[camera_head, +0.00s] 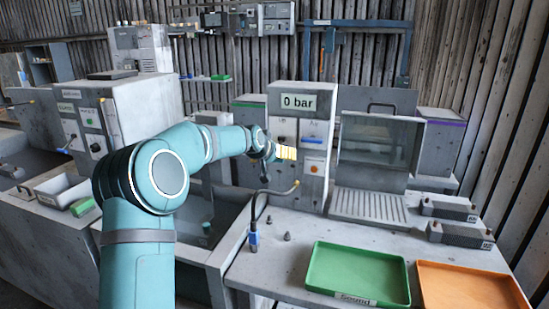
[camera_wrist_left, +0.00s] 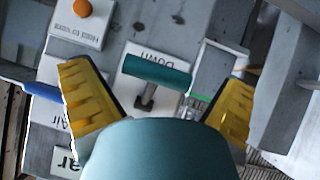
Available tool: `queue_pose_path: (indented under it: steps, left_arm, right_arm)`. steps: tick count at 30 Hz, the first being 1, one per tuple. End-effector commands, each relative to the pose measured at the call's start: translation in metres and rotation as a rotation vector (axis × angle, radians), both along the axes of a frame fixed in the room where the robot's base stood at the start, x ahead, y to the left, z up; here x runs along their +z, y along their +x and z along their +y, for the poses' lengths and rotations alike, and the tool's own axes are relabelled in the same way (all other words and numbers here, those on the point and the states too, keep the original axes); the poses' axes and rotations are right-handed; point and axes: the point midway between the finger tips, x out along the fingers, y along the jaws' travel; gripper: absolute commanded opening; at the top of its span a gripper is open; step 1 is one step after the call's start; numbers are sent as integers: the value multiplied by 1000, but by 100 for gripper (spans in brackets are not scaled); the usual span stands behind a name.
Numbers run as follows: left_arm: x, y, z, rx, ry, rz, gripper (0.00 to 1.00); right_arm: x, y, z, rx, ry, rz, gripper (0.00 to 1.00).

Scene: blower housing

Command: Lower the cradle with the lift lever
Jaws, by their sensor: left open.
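The lift lever with its teal handle (camera_wrist_left: 157,71) stands on a white plate marked "Down", seen upside down in the left wrist view. My left gripper (camera_wrist_left: 156,80) is open, with one yellow finger on each side of the lever and gaps between fingers and handle. In the head view my left gripper (camera_head: 285,153) is at the front of the grey "0 bar" panel (camera_head: 301,103); the lever cannot be made out there. I cannot clearly identify the cradle. My right gripper is not in view.
A blue handle (camera_wrist_left: 40,97) sits beside one finger, and an orange button (camera_wrist_left: 82,8) is on the same panel. A clear-fronted chamber (camera_head: 380,142) stands right of the panel. A green tray (camera_head: 358,272) and an orange tray (camera_head: 470,287) lie on the bench.

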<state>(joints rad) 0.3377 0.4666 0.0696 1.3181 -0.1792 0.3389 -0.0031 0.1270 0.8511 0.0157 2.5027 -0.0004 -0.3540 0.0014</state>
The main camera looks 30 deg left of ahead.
Motion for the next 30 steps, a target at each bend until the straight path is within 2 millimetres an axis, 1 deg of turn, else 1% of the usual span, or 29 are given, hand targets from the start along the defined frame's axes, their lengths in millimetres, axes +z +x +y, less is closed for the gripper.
queue_pose_path:
  steps: [5,8,18,21,25,30]
  left_arm:
    - [4,-4,-1,-2,-1,-1,100]
    - [11,-14,-2,-1,-1,-2,100]
    - [50,-68,-6,1,-1,-1,100]
    - [59,-81,-6,2,0,-2,100]
    - [66,-92,-7,2,1,0,100]
    - [70,-98,-8,2,0,1,100]
  right_arm:
    - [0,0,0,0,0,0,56]
    - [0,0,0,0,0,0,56]
    - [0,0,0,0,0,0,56]
    - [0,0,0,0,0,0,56]
    - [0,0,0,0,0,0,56]
    - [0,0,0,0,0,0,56]
